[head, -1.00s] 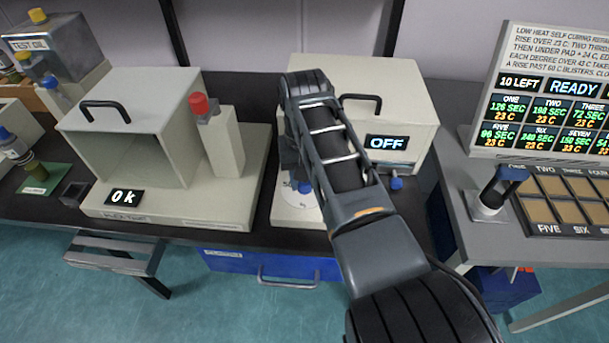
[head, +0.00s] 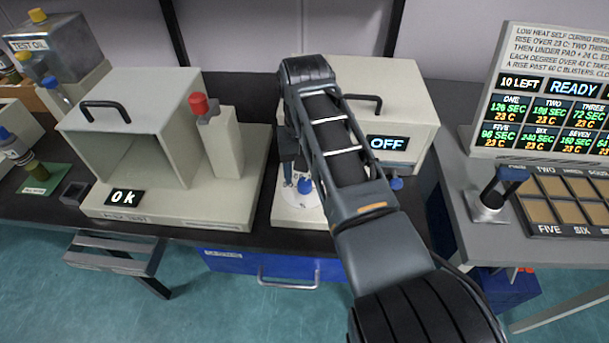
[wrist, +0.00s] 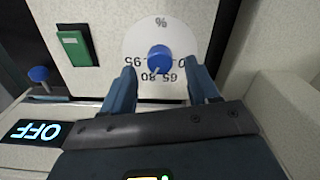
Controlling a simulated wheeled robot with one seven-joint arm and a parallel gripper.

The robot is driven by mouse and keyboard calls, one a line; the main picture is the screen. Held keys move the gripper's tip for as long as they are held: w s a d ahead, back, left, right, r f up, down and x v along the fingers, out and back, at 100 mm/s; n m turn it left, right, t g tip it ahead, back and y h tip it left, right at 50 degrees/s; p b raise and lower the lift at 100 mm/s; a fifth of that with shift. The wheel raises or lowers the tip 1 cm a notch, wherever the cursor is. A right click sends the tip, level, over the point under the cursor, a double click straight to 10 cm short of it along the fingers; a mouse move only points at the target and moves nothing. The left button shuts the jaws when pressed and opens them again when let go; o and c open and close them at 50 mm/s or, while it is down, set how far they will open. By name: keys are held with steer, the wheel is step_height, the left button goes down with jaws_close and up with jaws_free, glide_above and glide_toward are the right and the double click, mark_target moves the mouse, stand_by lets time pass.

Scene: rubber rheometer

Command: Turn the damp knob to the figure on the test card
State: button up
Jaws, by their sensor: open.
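The blue damp knob (wrist: 159,58) sits on a round white dial (wrist: 140,45) on the front of the pale machine. The dial carries a % sign and figures that read upside down in the wrist view, with 80, 65 and 95 legible in part. My gripper (wrist: 162,72) is open, its two fingers apart, one on each side just below the knob in the picture, with gaps to it. In the head view the knob (head: 304,186) shows beside my arm, which hides part of the dial. I cannot identify the test card.
The machine's display (head: 387,143) reads OFF. A green switch (wrist: 74,48) and a second blue knob (wrist: 38,74) are near the dial.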

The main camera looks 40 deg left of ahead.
mark_target(304, 182)
steer(key=shift+r, duration=2.75)
